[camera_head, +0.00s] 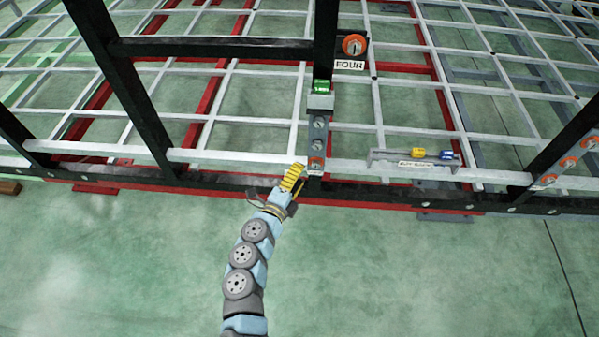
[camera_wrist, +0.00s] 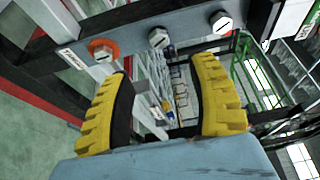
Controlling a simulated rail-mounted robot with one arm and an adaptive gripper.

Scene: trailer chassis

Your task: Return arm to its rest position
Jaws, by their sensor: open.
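My arm reaches up from the bottom of the head view to the front beam of the trailer chassis. My gripper (camera_head: 294,176) has yellow ribbed fingers and is beside the lower end of the grey bolted plate (camera_head: 318,132). In the wrist view my gripper (camera_wrist: 166,85) is open, its two fingers apart with nothing between them. The grey plate also shows across the top of the wrist view (camera_wrist: 185,27). It carries bolts, one with an orange ring (camera_wrist: 103,50). Whether a finger touches the plate I cannot tell.
A small shelf (camera_head: 414,165) with yellow and blue pieces is to the right. Black and red beams and a white grid surround the plate. The green floor (camera_head: 400,270) in front is clear.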

